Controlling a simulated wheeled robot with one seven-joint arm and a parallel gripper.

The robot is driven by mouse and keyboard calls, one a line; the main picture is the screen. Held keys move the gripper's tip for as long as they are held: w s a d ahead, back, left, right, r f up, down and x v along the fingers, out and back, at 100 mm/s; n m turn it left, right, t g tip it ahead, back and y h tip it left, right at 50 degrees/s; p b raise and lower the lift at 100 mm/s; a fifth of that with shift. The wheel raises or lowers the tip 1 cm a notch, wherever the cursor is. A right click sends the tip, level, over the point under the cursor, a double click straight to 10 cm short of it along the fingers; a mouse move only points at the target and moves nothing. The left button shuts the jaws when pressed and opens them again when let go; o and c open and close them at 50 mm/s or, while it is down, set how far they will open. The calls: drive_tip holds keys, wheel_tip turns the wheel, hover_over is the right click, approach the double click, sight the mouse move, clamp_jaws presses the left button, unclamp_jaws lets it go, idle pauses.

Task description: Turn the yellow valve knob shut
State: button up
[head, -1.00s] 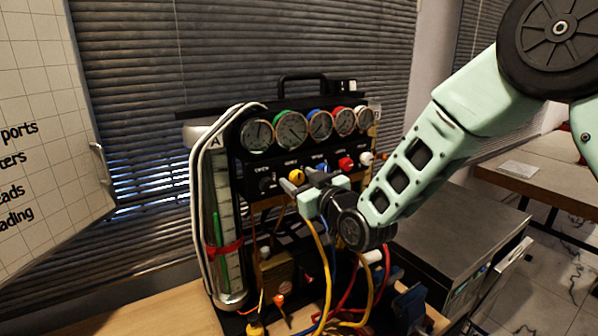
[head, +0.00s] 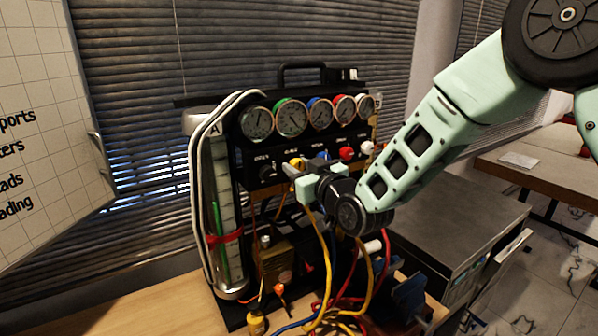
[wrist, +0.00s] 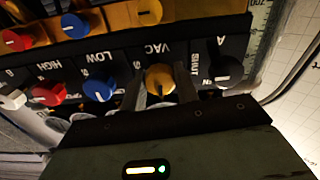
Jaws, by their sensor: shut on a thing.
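The yellow valve knob (head: 296,162) is on the black panel under the gauges, second from the left in its row. In the wrist view the yellow knob (wrist: 160,78) sits between my two fingers, under an upside-down VAC label. My gripper (wrist: 160,92) is shut on it, one finger on each side. In the head view my gripper (head: 292,170) reaches the panel from the lower right, and its fingers cover part of the knob's surroundings. The knob's exact turn angle cannot be told.
A black knob (wrist: 222,72) and a blue knob (wrist: 99,85) flank the yellow one. Red (head: 346,153) and white (head: 367,148) knobs are further right. Several gauges are above. Yellow, red and blue hoses (head: 327,265) hang below my gripper. A tube column (head: 220,215) stands left.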

drive_tip(key=m+b, duration=0.1)
drive_tip(key=b, duration=0.1)
drive_tip(key=m+b, duration=0.2)
drive_tip(key=shift+f, duration=0.3)
drive_tip(key=m+b, duration=0.5)
drive_tip(key=b, duration=0.1)
drive_tip(key=m+b, duration=0.4)
drive_tip(key=m, duration=0.1)
drive_tip(key=shift+r, duration=0.1)
drive_tip(key=shift+r+m+b, duration=0.15)
drive_tip(key=shift+m+b, duration=1.4)
drive_tip(key=shift+m, duration=0.55)
drive_tip(key=o, duration=1)
drive_tip(key=shift+d, duration=0.1)
drive_tip(key=shift+c, duration=0.2)
drive_tip(key=v, duration=1.7)
drive_tip(key=shift+b, duration=0.3)
